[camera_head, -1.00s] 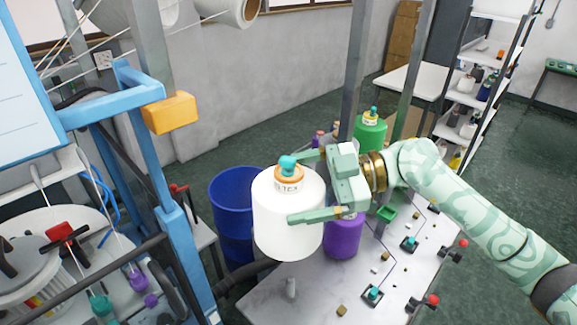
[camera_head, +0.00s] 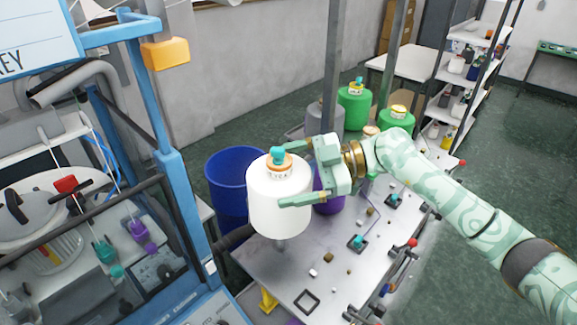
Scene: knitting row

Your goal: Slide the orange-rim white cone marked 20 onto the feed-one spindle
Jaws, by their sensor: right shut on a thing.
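A white cone (camera_head: 278,212) with an orange rim and a teal top hangs upright in my right gripper (camera_head: 292,173), its fingers shut around the cone from the right. The small label near its top is too small to read. A short grey spindle (camera_head: 280,246) shows just under the cone's lower edge, above the table. The cone hides the rest of it, and I cannot tell whether its tip is inside the cone. My left gripper is not in view.
The grey table (camera_head: 325,255) carries small cubes and teal-topped pegs. A purple cone (camera_head: 328,203) stands close behind my gripper; green cones (camera_head: 353,108) stand farther back. A blue bin (camera_head: 228,180) and the blue machine frame (camera_head: 170,175) are on the left.

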